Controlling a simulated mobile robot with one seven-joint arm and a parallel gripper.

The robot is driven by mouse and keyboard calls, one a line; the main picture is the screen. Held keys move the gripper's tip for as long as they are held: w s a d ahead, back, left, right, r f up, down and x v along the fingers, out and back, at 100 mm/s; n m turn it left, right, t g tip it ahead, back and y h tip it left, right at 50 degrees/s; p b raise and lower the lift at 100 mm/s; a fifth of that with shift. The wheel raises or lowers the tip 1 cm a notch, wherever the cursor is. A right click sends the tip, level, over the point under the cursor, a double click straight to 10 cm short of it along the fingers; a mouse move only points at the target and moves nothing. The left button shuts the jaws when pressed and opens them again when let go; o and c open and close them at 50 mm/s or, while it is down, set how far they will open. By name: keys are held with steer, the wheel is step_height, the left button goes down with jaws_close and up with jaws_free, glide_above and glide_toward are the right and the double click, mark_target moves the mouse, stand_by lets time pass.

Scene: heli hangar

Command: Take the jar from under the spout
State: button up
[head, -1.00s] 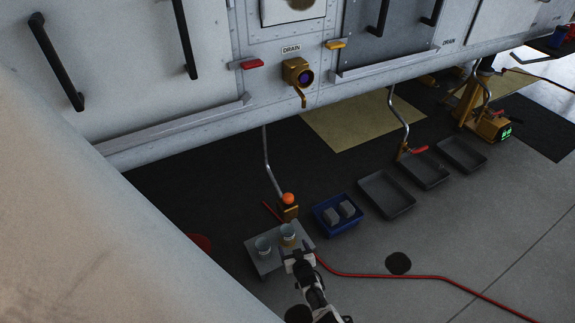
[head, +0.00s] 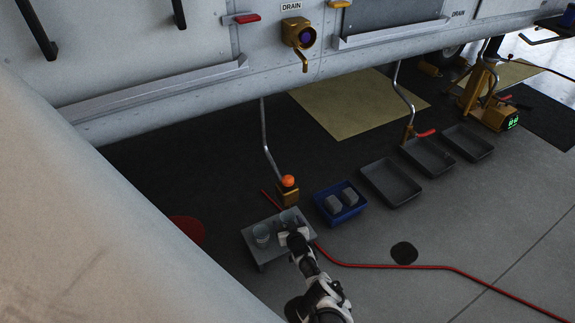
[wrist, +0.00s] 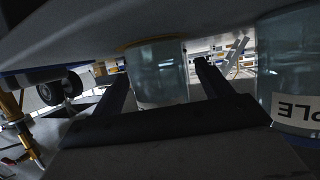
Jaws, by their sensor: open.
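Two clear glass jars stand on a small grey stand (head: 268,258). One jar (head: 289,219) is at the stand's back right, partly hidden by my gripper (head: 292,238). In the wrist view this jar (wrist: 158,76) shows between the two open fingers (wrist: 160,66). I cannot tell whether they touch it. The other jar (head: 261,236) is to the left. In the wrist view it (wrist: 285,70) is at the right edge, with a white label reading "PLE" upside down. A brass drain spout (head: 303,58) is on the hull above.
A brass block with an orange knob (head: 288,182) stands just behind the grey stand, below a thin pipe. A blue bin (head: 328,212) with grey blocks is to its right. Grey trays (head: 390,181) lie further right. A red hose (head: 400,266) crosses the floor.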

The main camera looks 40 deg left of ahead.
mark_target(286, 213)
steer(key=shift+w+a, duration=0.2)
steer(key=c, duration=1.1)
steer(key=shift+r, duration=0.15)
step_height(286, 213, up, 4)
steer(key=p, duration=0.3)
steer(key=shift+p, duration=0.35)
steer(key=s+d+p, duration=1)
steer(key=d, duration=0.4)
steer(key=shift+s+d+f, duration=0.25)
steer(key=shift+f, duration=0.2)
stand_by(2.0)
